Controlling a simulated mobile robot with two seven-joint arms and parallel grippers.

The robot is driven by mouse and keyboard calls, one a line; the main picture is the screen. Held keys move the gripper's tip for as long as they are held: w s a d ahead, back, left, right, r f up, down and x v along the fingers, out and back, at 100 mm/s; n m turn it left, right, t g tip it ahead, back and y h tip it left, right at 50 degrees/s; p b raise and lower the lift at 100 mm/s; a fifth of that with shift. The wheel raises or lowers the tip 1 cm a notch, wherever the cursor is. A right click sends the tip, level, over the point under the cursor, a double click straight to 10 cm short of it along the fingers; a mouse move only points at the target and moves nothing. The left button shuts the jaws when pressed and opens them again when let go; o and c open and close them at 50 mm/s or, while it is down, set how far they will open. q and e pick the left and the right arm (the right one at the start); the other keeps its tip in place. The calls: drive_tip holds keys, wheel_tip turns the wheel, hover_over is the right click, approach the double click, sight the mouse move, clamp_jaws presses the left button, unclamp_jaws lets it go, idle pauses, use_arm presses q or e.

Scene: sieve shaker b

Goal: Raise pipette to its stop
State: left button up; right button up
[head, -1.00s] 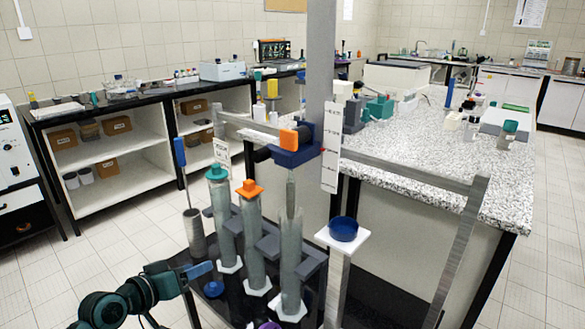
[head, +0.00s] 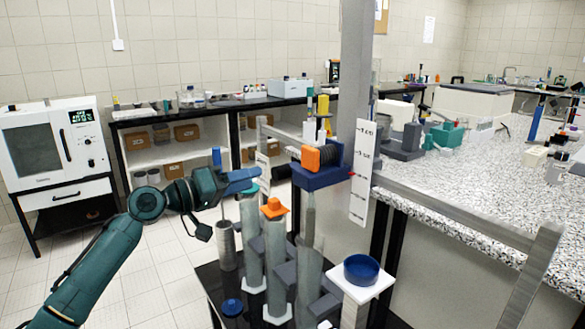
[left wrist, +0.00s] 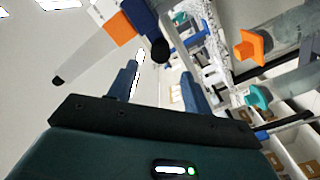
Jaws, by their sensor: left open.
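The navy carriage (head: 322,172) with an orange block (head: 317,156) sits on the tall grey column (head: 355,70). A black knob (head: 280,172) sticks out of its left side. The pale, see-through pipette (head: 309,215) hangs below the carriage over a clear cylinder (head: 309,270). The carriage's red pointer lies at the white scale plate (head: 362,170). My left gripper (head: 252,176) is left of the knob, with open, empty jaws. In the left wrist view, the knob (left wrist: 160,50) shows beyond and between the blue fingers (left wrist: 160,82), apparently apart from them. My right gripper is out of view.
Cylinders with an orange cap (head: 273,208) and a teal cap (head: 248,188) stand just below my left gripper. A blue dish (head: 361,270) sits on a white stand at the right. The speckled bench (head: 470,190) lies behind the column.

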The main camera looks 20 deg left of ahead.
sight(288, 165)
use_arm(q)
drive_tip(key=p+x, duration=0.2)
drive_tip(key=x, duration=0.9)
drive_tip(key=shift+d, duration=0.1)
drive_tip(key=shift+c, duration=0.3)
clamp_jaws()
